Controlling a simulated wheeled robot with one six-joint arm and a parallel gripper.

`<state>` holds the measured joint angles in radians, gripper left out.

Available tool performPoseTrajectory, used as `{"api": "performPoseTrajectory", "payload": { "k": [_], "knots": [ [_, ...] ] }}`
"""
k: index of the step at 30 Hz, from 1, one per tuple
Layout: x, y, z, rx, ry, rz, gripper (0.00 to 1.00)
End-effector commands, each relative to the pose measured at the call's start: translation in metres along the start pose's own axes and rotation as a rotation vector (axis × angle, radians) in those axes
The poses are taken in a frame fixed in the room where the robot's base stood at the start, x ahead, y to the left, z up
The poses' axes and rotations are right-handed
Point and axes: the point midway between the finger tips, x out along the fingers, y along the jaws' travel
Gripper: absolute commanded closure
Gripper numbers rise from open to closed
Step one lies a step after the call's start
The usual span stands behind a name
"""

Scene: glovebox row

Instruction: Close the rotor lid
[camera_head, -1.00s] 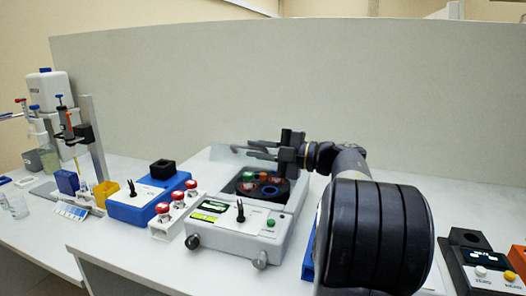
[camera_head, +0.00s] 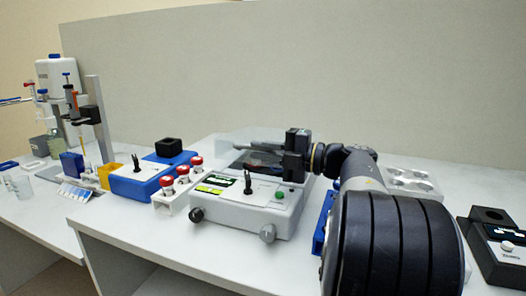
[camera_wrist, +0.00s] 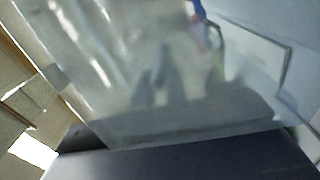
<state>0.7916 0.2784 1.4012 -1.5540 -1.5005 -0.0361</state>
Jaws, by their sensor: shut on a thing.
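The rotor lid (camera_head: 240,136) is a clear see-through cover over the centrifuge (camera_head: 240,213), a light grey box. It looks lowered but tilted over the rotor well, and I cannot tell if its front edge touches the body. My gripper (camera_head: 240,147) reaches in from the right with its fingers pointing left, shut on the lid near its front edge. The rotor is mostly hidden behind the lid and gripper. In the wrist view a blurred clear panel, the lid (camera_wrist: 130,75), fills most of the picture above a dark part of my gripper.
A rack of red-capped vials (camera_head: 181,180) and a blue device (camera_head: 145,180) stand left of the centrifuge. A dark device (camera_head: 492,240) is at the far right, and a pale tray with round wells (camera_head: 412,182) lies behind my arm. A grey wall panel closes the back.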

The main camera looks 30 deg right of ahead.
Motion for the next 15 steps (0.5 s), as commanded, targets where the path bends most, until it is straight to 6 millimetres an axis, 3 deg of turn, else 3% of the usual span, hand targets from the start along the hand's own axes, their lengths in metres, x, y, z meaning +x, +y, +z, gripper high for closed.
{"api": "performPoseTrajectory", "payload": {
  "k": [5, 6, 12, 15],
  "knots": [
    [-0.0012, -0.0011, 0.0033, 0.001, -0.011, -0.001, 1.0],
    [-0.0012, -0.001, 0.0033, 0.001, -0.011, -0.001, 0.84],
    [-0.0007, -0.0002, 0.002, 0.0, -0.007, 0.0, 0.67],
    [-0.0005, 0.0001, 0.0015, 0.0, -0.005, 0.0, 0.67]
  ]
}}
